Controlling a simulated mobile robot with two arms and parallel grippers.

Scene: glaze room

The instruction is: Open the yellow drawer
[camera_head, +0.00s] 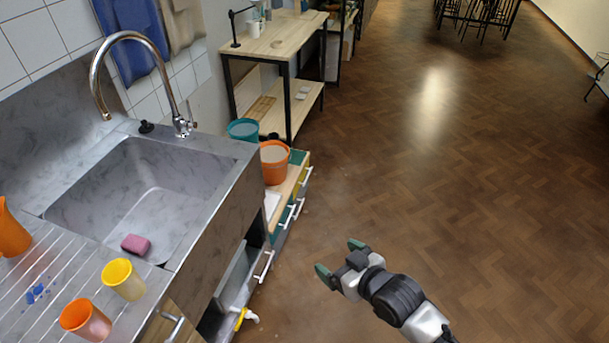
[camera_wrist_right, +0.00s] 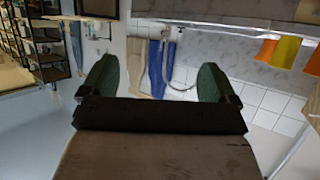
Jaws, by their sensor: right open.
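The yellow drawer (camera_head: 305,162) shows only as a narrow strip of front at the far end of a low drawer unit, beside the sink counter. A pale bar handle (camera_head: 306,178) sits at its front, and I see no gap at it from this angle. My right gripper (camera_head: 338,258) is open and empty over the floor, in front and to the right of the unit, apart from every handle. In the right wrist view its two green fingertips (camera_wrist_right: 157,76) stand wide apart with nothing between them; the yellow drawer cannot be made out there. My left gripper is not in view.
An orange bucket (camera_head: 275,162) and a teal bucket (camera_head: 243,129) stand near the drawer unit's top. The sink counter (camera_head: 215,185) with cups and a pink sponge (camera_head: 135,244) is at left. A wooden shelf table (camera_head: 275,42) stands beyond. The floor (camera_head: 480,190) at right is clear.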

